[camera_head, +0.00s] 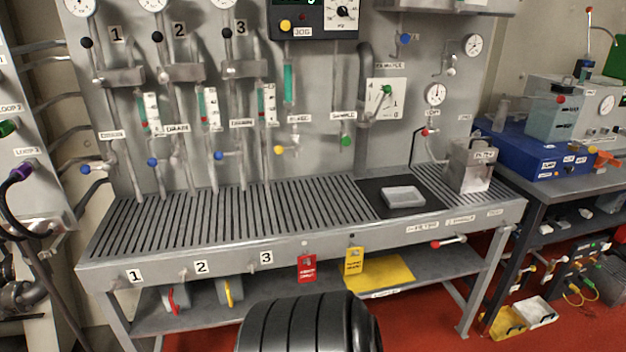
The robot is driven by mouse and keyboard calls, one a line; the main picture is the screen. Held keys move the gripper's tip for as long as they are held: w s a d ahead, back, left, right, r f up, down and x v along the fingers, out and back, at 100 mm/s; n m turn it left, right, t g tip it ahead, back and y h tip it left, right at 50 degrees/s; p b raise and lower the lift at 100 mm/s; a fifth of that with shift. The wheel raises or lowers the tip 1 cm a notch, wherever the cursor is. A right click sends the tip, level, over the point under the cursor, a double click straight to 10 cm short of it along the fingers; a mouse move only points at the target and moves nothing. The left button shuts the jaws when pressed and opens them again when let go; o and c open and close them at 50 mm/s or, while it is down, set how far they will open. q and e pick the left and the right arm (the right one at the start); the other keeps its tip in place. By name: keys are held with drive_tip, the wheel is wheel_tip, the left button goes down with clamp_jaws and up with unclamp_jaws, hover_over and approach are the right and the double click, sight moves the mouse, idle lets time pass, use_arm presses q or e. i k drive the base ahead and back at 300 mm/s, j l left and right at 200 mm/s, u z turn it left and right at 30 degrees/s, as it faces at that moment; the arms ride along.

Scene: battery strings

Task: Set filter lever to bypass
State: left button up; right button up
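A grey metal box (470,165) with a label that seems to read FILTER stands at the right end of the grated bench. Just left of it, a thin pipe rises to a small fitting with a red knob (425,132) on the back panel. A lever with a red end and a pale shaft (448,242) sits on the bench's front rail, right of centre. I cannot tell which of these is the filter lever, and no bypass mark is legible. Neither of my grippers is in view.
The grated bench (240,210) carries a pale block (403,197) on a dark mat. A red tag (307,268) and a yellow tag (354,262) hang from its front. Several valves and gauges line the back panel. A blue case (520,150) stands on the right table.

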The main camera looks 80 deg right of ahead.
sight(436, 245)
drive_tip(key=z, duration=3.7)
